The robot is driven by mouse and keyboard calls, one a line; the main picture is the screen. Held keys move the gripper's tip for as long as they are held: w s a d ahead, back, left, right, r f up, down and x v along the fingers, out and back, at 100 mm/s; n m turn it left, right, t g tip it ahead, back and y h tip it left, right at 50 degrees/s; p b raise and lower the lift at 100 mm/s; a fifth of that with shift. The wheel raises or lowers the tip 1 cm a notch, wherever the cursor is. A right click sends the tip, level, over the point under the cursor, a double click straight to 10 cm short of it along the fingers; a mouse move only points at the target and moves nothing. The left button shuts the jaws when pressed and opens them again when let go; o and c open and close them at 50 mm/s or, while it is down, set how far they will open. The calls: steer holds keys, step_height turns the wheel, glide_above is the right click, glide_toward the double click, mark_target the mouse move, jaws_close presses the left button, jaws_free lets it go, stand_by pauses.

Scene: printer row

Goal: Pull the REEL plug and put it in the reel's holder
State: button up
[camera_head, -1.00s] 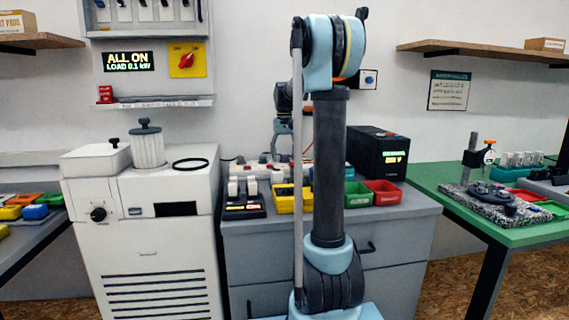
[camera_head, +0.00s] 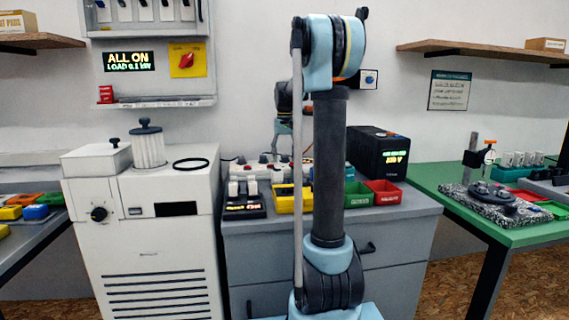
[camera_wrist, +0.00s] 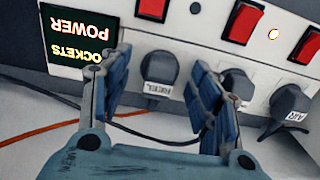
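My gripper (camera_wrist: 160,78) is open in the wrist view, its blue fingers pointing at the power strip (camera_wrist: 200,38). A dark plug (camera_wrist: 160,72) with a white label sits in the strip between the fingers, with a gap on each side. Its upside-down label is too small to read surely. A dark plug labelled AIR (camera_wrist: 288,104) is farther right. I cannot tell which plug is REEL. In the head view my gripper (camera_head: 283,127) is above the strip (camera_head: 272,168), partly behind my arm. I cannot make out the reel's holder.
Red switches (camera_wrist: 240,22) line the strip, beside a POWER SOCKETS sign (camera_wrist: 75,35). An orange cable (camera_wrist: 40,134) and dark cords lie below. On the grey cabinet are a yellow bin (camera_head: 284,201), a red bin (camera_head: 383,193) and a black box (camera_head: 378,151).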

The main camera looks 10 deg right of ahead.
mark_target(285, 155)
jaws_close()
steer(key=shift+r, duration=0.2)
steer(key=shift+r, duration=2.6)
steer(key=shift+r, duration=0.2)
